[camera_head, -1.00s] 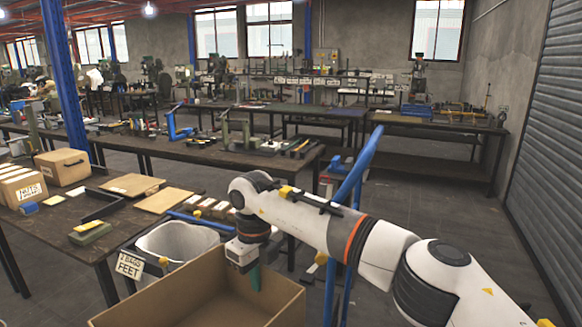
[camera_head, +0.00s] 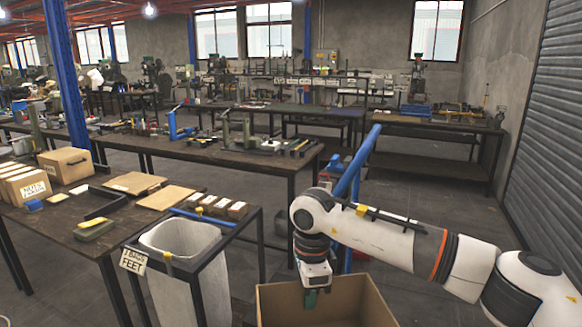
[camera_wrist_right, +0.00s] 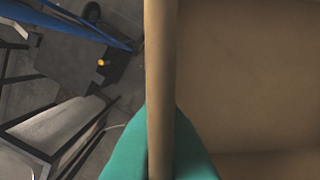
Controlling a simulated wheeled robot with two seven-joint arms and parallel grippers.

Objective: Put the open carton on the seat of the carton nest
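The open carton (camera_head: 352,296) is brown and shows at the bottom of the head view, cut off by the picture's lower edge. My right gripper (camera_head: 312,299) points down at its rim. In the right wrist view the teal fingers (camera_wrist_right: 160,155) lie on both sides of the carton's wall (camera_wrist_right: 160,70), closed against it. The carton's inside shows at the right there and looks empty. I cannot clearly pick out the carton nest; a dark L-shaped piece (camera_head: 104,203) lies on the left table. My left gripper is not in view.
A framed white bag (camera_head: 187,240) with a "FEET" sign stands left of the carton. A blue post (camera_head: 357,165) rises behind my right arm.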

